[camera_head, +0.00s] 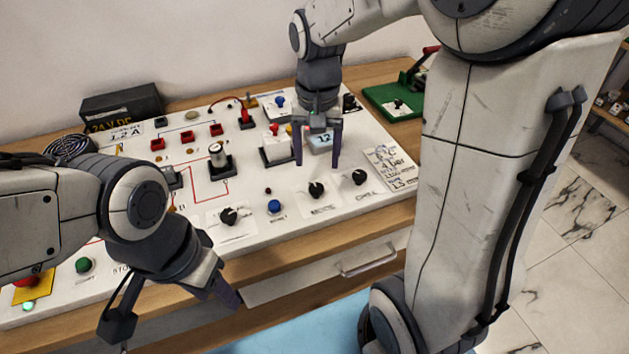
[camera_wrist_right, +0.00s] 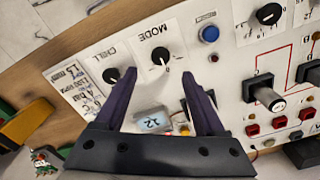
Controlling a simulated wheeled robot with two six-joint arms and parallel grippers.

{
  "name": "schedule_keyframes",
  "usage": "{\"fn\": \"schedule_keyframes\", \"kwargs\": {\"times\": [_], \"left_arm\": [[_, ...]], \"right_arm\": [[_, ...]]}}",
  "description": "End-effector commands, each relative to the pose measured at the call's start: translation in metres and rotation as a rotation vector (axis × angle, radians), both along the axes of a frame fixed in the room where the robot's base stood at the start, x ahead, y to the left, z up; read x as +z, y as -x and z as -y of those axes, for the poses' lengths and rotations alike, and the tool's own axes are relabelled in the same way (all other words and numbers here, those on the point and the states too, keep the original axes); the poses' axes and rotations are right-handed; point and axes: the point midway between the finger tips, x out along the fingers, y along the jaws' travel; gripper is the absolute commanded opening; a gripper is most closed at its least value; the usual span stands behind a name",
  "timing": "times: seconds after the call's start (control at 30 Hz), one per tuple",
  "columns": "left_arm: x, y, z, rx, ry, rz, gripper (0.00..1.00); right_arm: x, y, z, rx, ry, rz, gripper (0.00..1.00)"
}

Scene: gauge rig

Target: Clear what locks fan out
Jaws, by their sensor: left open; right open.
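A round black fan (camera_head: 70,146) sits at the panel's left end, partly hidden behind my left arm. I cannot make out anything locking it. The white control panel (camera_head: 250,228) carries knobs, buttons, sockets and red wiring lines. My left gripper (camera_head: 178,318) is open and empty at the panel's front edge, low left. My right gripper (camera_head: 317,152) is open over the panel's right part, its fingers either side of a small display reading 12 (camera_head: 325,140). In the right wrist view, the display (camera_wrist_right: 152,121) shows between the fingers, with the MODE knob (camera_wrist_right: 160,57) beyond the tips.
A blue button (camera_head: 274,207) and black knobs (camera_head: 359,177) line the front right. A red stop button (camera_head: 27,281) and green button (camera_head: 84,265) are at the left. A black power box (camera_head: 122,104) stands behind. A green board (camera_head: 392,101) lies at the right. A drawer handle (camera_head: 367,260) juts out in front.

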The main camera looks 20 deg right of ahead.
Motion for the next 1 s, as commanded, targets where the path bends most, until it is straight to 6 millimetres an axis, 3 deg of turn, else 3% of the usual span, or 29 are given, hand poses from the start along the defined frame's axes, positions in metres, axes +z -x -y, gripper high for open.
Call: {"fn": "schedule_keyframes", "kwargs": {"times": [0.2, 0.4, 0.8, 0.87, 1.0], "left_arm": [[-0.005, 0.000, 0.000, 0.000, 0.000, 0.000, 0.50], [-0.007, 0.000, 0.000, 0.000, 0.000, 0.000, 0.50], [-0.008, 0.000, 0.000, 0.000, 0.000, 0.000, 0.50], [-0.008, 0.000, 0.000, 0.000, 0.000, 0.000, 0.50], [-0.008, 0.000, 0.000, 0.000, 0.000, 0.000, 0.50]], "right_arm": [[-0.044, 0.001, -0.001, 0.003, -0.001, -0.005, 0.72], [-0.070, 0.001, -0.001, 0.003, -0.001, -0.004, 0.72], [-0.078, 0.001, -0.001, 0.004, -0.001, 0.000, 0.72], [-0.078, 0.001, -0.001, 0.004, -0.001, 0.000, 0.53], [-0.078, 0.001, -0.001, 0.004, 0.000, 0.000, 0.00]]}}
